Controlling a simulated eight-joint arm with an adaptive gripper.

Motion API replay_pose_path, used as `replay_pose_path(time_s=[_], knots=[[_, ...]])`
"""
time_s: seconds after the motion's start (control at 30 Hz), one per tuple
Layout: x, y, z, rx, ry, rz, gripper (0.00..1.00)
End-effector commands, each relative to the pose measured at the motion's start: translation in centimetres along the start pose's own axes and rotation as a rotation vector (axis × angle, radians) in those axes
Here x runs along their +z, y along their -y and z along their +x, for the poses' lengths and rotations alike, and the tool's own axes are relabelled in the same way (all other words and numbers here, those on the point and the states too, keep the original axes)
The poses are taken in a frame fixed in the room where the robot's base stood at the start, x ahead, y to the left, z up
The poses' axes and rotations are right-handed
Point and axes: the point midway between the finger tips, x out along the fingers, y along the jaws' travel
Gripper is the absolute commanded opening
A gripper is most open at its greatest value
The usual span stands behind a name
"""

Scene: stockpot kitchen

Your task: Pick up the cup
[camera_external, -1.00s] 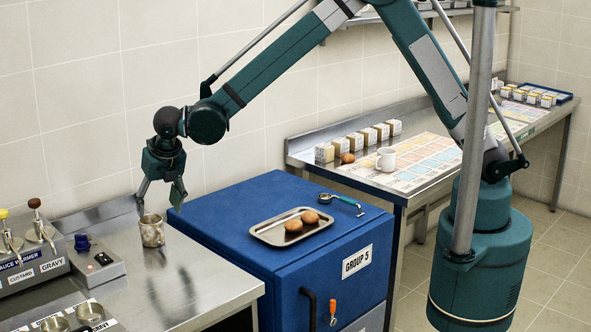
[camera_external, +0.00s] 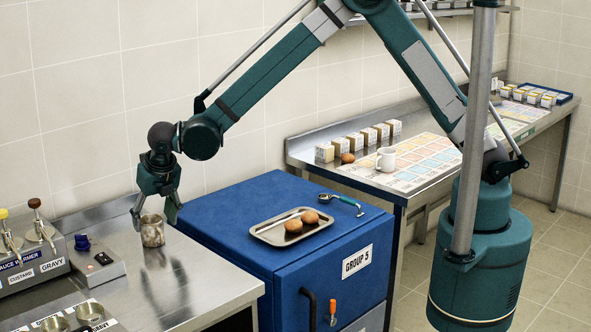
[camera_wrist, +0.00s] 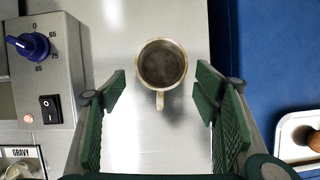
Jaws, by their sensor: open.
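A worn metallic-looking cup (camera_external: 152,231) stands upright on the steel counter at the lower left. In the wrist view the cup (camera_wrist: 161,64) shows from above, with a dark inside and its handle toward the bottom of the picture. My gripper (camera_external: 154,212) is open just above the cup, pointing down. In the wrist view its green fingers flank the cup's left and right sides, with a gap on each side. A second, white cup (camera_external: 386,160) stands on the far table, well away from my gripper.
A sauce warmer with a blue knob (camera_wrist: 33,45) stands left of the cup. The counter in front of the cup is clear.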

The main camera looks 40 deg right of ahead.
Motion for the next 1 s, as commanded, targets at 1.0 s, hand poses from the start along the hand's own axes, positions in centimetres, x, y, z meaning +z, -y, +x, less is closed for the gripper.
replay_pose_path(time_s=[1.0], knots=[[0.2, 0.1, 5.2, 0.0, 0.0, 0.0, 0.61]])
